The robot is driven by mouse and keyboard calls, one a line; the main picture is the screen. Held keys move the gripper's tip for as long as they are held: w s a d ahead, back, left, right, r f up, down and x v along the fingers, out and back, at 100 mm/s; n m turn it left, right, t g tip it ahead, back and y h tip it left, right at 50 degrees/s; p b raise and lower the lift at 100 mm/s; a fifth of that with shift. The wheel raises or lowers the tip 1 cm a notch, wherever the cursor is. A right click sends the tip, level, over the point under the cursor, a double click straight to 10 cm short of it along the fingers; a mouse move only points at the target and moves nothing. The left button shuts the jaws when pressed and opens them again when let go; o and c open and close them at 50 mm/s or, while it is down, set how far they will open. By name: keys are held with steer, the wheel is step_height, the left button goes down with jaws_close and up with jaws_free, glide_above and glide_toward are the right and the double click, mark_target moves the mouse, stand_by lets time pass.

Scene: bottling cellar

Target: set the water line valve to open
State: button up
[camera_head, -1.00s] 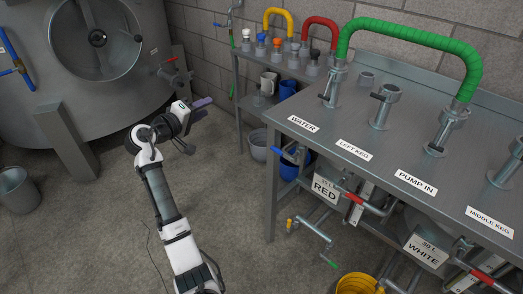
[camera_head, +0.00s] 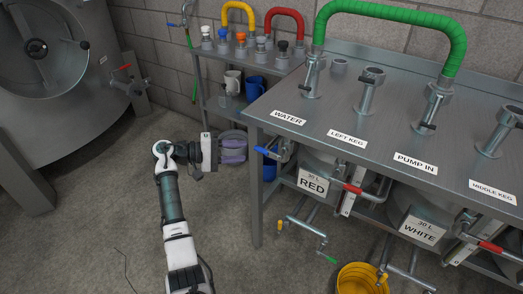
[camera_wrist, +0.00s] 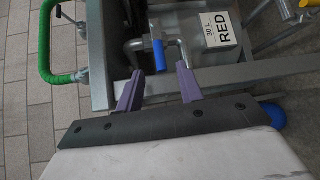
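The water line valve has a blue lever handle (camera_head: 267,153) at the bench's front left corner, below the WATER label (camera_head: 288,118). In the wrist view the blue handle (camera_wrist: 160,55) shows just past my fingertips, centred between them in the picture, with its metal pipe beside it. My gripper (camera_head: 240,148) is left of the handle in the head view, with a gap between them. In the wrist view my gripper (camera_wrist: 160,71) has its two purple fingers wide apart with nothing between them. The valve body is partly hidden under the bench edge.
The steel bench (camera_head: 350,110) carries pipe stubs and a green hose (camera_head: 400,12). Below are the RED keg (camera_head: 313,183), the WHITE keg (camera_head: 422,230), red-handled valves and a yellow bucket (camera_head: 360,280). A shelf with mugs (camera_head: 233,82) stands behind.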

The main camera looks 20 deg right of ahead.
mark_target(262, 149)
steer(key=d, duration=0.5)
steer(key=s+d+f, duration=0.1)
steer(key=d, duration=0.2)
steer(key=shift+a, duration=0.1)
jaws_close()
steer(key=shift+f, duration=0.1)
